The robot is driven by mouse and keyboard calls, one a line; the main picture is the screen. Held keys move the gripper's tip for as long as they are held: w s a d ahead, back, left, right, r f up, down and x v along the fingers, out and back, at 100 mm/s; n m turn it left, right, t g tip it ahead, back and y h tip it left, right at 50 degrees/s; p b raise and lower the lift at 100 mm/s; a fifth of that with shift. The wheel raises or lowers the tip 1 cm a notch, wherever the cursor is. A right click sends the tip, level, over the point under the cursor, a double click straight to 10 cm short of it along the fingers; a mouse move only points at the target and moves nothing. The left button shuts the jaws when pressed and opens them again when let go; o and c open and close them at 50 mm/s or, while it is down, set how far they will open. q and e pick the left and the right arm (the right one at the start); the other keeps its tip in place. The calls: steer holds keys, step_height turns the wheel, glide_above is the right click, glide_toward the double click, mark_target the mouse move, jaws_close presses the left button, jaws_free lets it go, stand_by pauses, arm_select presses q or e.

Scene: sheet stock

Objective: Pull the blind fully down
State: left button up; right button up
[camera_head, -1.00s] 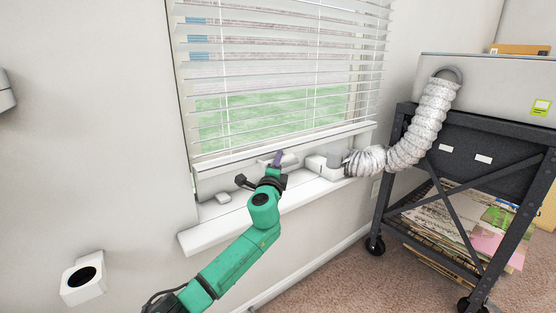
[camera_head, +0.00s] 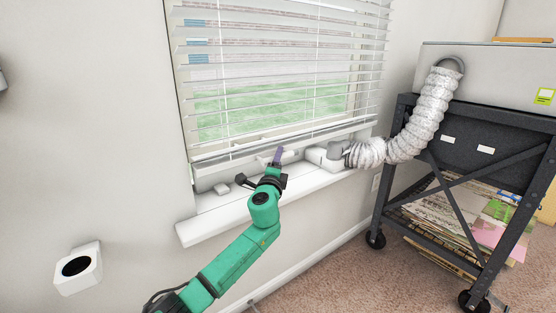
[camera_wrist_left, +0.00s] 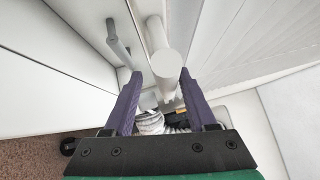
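The white slatted blind (camera_head: 280,75) hangs over the window, its bottom rail (camera_head: 230,150) a little above the sill. Green ground shows through the slats. My left gripper (camera_head: 276,158) is at the sill, just below and in front of the bottom rail. In the left wrist view its two purple fingers (camera_wrist_left: 159,82) stand apart, with a white rod-like piece (camera_wrist_left: 163,55) in line with the gap; I cannot tell whether they touch it. Blind slats (camera_wrist_left: 265,40) show at the right there. My right gripper is out of view.
The white sill (camera_head: 215,225) carries a small light block (camera_head: 221,189) and a white fitting (camera_head: 320,158) joined to a ribbed hose (camera_head: 420,125). A dark wheeled cart (camera_head: 460,190) stands at right. A white box with a dark opening (camera_head: 78,268) is at lower left.

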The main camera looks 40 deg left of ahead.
arm_select(q)
steer(key=shift+s+r, duration=0.1)
steer(key=shift+r, duration=0.05)
steer(key=shift+s+d, duration=0.1)
steer(key=shift+s, duration=0.05)
steer(key=p+v, duration=0.1)
steer(key=v, duration=1.3)
steer(key=shift+p, duration=0.4)
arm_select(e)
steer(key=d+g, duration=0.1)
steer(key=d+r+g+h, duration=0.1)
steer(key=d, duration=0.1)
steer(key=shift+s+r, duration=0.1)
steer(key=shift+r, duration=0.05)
arm_select(q)
steer(key=shift+s, duration=0.1)
